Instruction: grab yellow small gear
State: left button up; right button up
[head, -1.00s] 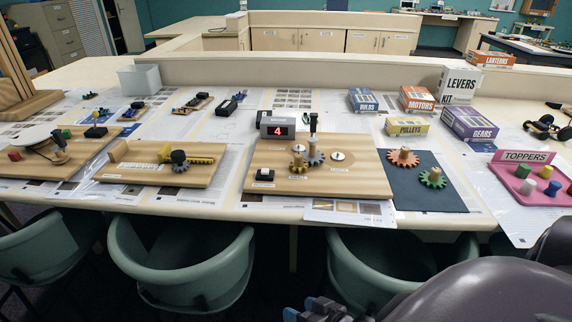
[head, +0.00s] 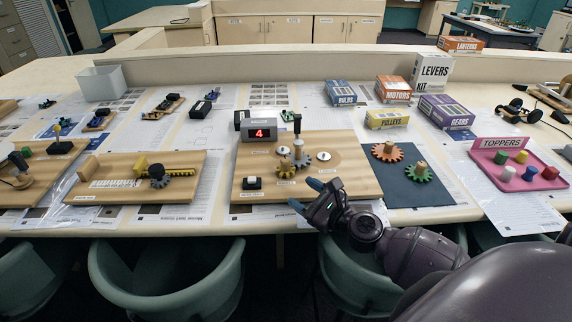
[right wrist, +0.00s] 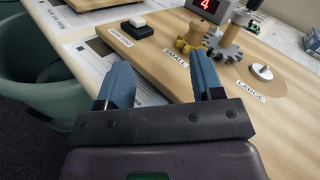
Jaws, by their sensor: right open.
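The small yellow gear (head: 286,172) lies on the wooden board (head: 345,186) in the middle of the table, with a wooden knob on top. It also shows in the right wrist view (right wrist: 186,47), beside the "SMALL" label and partly behind my right finger. A grey gear (head: 303,161) sits right beside it; I cannot tell whether they mesh. My right gripper (head: 305,194) is open and empty, over the board's front edge, in front and to the right of the yellow gear. Its blue fingers (right wrist: 161,75) point towards the gear. My left gripper is out of view.
A red-digit display (head: 262,132) stands behind the gears, and a black switch (head: 252,184) lies to their left. A dark mat (head: 424,191) with orange and green gears is on the right. A pink toppers tray (head: 541,184) lies farther right.

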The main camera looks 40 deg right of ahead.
aim_at(289, 162)
jog(key=d+m, duration=0.1)
jog(key=w+d+m+h, duration=0.1)
jog(key=m, duration=0.1)
jog(key=w+d+r+m+h, duration=0.1)
jog(key=d+m, duration=0.1)
jog(key=shift+w, duration=0.2)
jog(key=shift+m, duration=0.3)
jog(key=shift+w+a+f, duration=0.1)
jog(key=shift+w+a, duration=0.1)
jog(key=shift+w, duration=2.5)
jog(key=shift+w+a, duration=0.15)
jog(key=shift+w, duration=2.5)
jog(key=shift+c, duration=0.2)
jog(key=c, duration=0.9)
